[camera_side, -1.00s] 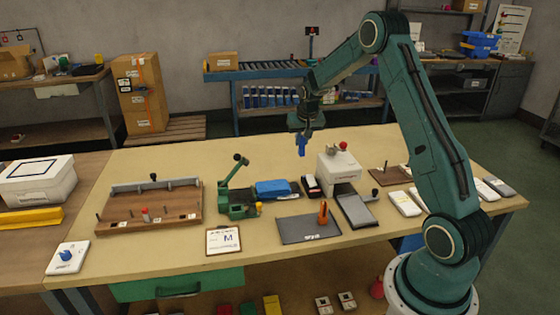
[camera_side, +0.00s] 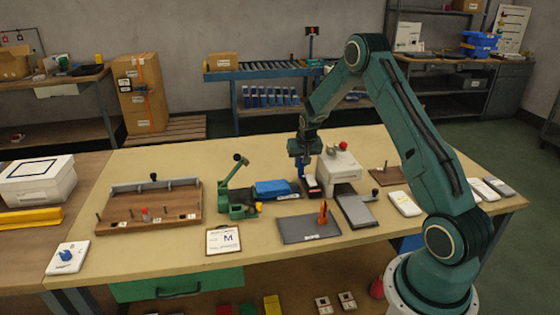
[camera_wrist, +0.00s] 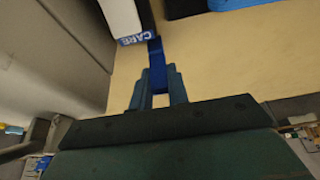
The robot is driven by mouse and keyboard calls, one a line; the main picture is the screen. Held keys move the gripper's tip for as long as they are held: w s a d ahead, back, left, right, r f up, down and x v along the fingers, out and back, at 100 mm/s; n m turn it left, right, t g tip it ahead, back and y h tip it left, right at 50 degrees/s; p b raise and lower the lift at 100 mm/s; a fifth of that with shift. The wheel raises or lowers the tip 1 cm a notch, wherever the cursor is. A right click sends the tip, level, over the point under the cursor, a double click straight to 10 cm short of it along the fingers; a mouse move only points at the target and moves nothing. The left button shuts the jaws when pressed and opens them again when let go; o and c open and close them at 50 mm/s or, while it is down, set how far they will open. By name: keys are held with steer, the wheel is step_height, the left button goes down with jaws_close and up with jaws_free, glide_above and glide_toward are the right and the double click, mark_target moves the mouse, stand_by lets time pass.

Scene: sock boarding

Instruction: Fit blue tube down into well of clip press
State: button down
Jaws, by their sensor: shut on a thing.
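The blue tube (camera_wrist: 157,62) is held between the two fingers of my gripper (camera_wrist: 158,86) in the wrist view. In the side view my gripper (camera_side: 302,156) points down over the middle of the bench, and the blue tube (camera_side: 301,172) hangs upright below it. A white machine with a red knob (camera_side: 340,172) stands just right of the tube. A green lever device (camera_side: 238,203) stands to the left. I cannot tell which of these is the clip press, and no well opening is clearly visible. Whether the tube's lower end touches anything is unclear.
A blue folded stack (camera_side: 275,188) lies left. A dark mat (camera_side: 308,229) carries an orange tool. A wooden fixture board (camera_side: 150,207) lies far left.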

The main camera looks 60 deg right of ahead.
steer(key=shift+f, duration=0.35)
steer(key=c, duration=1.4)
jaws_free()
steer(key=shift+o, duration=0.2)
steer(key=shift+r, duration=0.15)
steer(key=v, duration=1.2)
